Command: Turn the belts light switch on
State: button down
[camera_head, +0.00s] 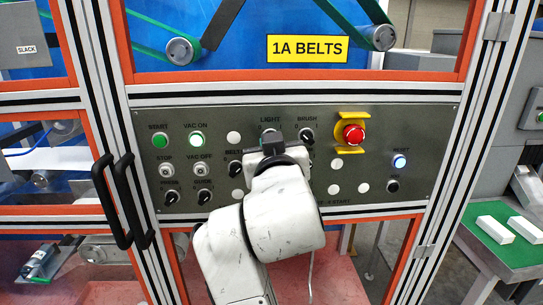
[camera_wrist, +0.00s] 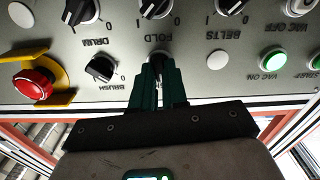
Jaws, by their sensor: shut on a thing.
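The control panel (camera_head: 230,190) under the yellow 1A BELTS sign (camera_head: 307,48) carries several knobs and buttons. The LIGHT label (camera_head: 270,120) is left of the BRUSH knob (camera_head: 305,136). My gripper (camera_head: 271,147) is at the panel right below the LIGHT label and mostly hides the light switch. In the wrist view, which is upside down, my gripper (camera_wrist: 158,68) is shut on the light switch (camera_wrist: 158,57), with the dark green fingers on both sides of it. Its pointer direction is hidden.
The FOLD knob (camera_wrist: 155,8), DRUM knob (camera_wrist: 80,12) and BRUSH knob (camera_wrist: 100,68) are close around the fingers. A red emergency button (camera_head: 353,135) in a yellow guard is to the right. The green VAC ON button (camera_head: 196,140) is lit. A black door handle (camera_head: 115,200) protrudes at left.

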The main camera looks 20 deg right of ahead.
jog(key=m+b, duration=0.7)
jog(key=m, duration=0.3)
jog(key=shift+d+f, duration=0.1)
jog(key=shift+f, duration=0.05)
jog(key=shift+m, duration=0.4)
jog(key=c, duration=1.1)
grip_release()
jog(key=shift+c, duration=0.2)
jog(key=b+v, duration=0.1)
jog(key=v, duration=0.9)
jog(key=shift+s+b, duration=0.4)
